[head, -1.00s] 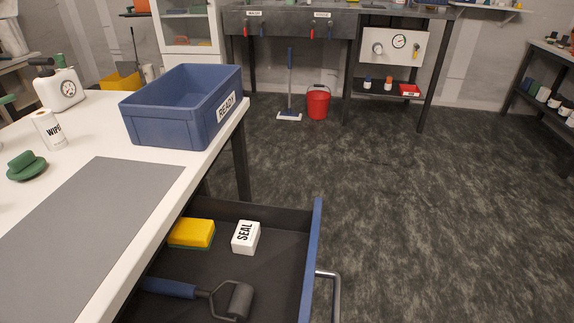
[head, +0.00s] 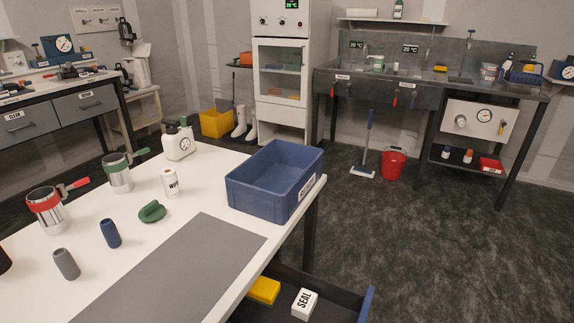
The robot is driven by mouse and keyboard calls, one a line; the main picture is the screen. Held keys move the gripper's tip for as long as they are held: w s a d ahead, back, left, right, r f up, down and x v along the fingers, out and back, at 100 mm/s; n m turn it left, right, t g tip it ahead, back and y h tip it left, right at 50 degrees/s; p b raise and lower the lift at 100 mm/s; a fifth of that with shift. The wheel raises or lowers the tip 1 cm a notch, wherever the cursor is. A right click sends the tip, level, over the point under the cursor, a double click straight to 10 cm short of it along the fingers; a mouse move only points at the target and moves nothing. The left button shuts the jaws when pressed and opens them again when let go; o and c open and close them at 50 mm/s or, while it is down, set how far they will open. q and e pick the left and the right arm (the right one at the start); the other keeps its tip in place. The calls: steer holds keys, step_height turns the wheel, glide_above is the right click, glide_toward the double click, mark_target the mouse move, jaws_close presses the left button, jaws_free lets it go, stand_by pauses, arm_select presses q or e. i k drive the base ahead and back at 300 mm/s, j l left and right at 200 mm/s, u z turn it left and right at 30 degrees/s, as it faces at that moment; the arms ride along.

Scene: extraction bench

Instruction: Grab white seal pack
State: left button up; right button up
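The white seal pack (head: 304,304) is a small white box with "SEAL" in black on its top. It lies in the open dark drawer (head: 334,296) under the white table, at the bottom of the head view. A yellow sponge-like block (head: 264,290) lies just left of it, apart from it. The lower part of the drawer is cut off by the frame edge. Neither of my grippers shows in this view.
A blue crate (head: 262,207) marked "READY" stands on the white table's (head: 215,191) far right corner, above the drawer. A grey mat (head: 180,275), steel jugs and small bottles are on the table. The dark floor (head: 430,260) to the right is clear.

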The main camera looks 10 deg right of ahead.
mark_target(306, 301)
steer(key=k+z, duration=0.2)
steer(key=z, duration=0.15)
steer(key=k+l+z, duration=0.1)
steer(key=z, duration=0.25)
steer(key=k, duration=0.05)
